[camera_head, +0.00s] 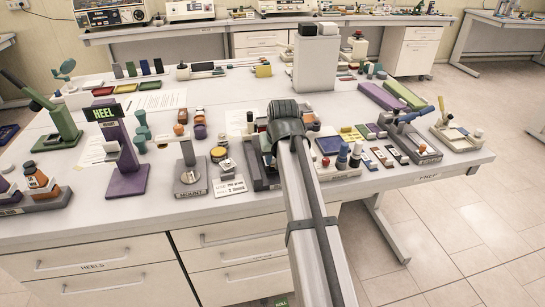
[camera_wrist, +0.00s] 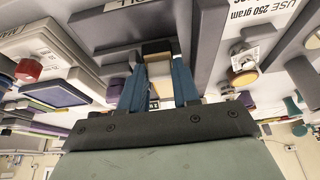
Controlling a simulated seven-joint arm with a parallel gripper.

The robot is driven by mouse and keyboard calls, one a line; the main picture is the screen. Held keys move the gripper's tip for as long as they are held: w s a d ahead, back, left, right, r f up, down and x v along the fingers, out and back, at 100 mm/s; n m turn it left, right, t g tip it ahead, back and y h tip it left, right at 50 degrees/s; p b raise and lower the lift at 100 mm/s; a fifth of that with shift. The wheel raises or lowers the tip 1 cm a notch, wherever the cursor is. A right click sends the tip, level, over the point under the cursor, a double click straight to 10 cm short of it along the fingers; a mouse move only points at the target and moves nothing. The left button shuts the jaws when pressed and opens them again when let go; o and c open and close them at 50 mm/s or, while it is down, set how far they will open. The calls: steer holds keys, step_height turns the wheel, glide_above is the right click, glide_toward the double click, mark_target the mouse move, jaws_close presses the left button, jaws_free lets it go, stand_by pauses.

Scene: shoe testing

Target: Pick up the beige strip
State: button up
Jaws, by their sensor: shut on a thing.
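The beige strip (camera_wrist: 159,78) is between the two blue fingers of my gripper (camera_wrist: 160,72) in the wrist view. The fingers are shut on its sides. Its far end lies close to a grey tray or holder (camera_wrist: 118,30), and I cannot tell whether it touches. In the head view, my gripper (camera_head: 285,120) is over the middle of the table, pointing down behind my arm. The fingers and the held strip are hidden there.
A weight stand marked MOUNT (camera_head: 190,175) and a purple HEEL stand (camera_head: 126,180) are to the left. A tall grey box (camera_head: 316,65) rises behind my gripper.

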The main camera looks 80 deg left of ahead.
steer(key=c, duration=0.3)
steer(key=shift+c, duration=0.2)
steer(key=s+r, duration=0.4)
steer(key=r, duration=0.6)
steer(key=shift+w+a+f+m+t, duration=0.1)
steer(key=shift+w+f+m+t, duration=0.25)
steer(key=shift+f+m, duration=0.85)
steer(key=shift+w+a+f+m+t, duration=0.1)
steer(key=shift+w+f+m+t, duration=0.25)
steer(key=shift+f, duration=1.7)
steer(key=shift+w+a+f+m+t, duration=0.15)
steer(key=shift+w+f+m, duration=0.4)
steer(key=shift+f, duration=1.05)
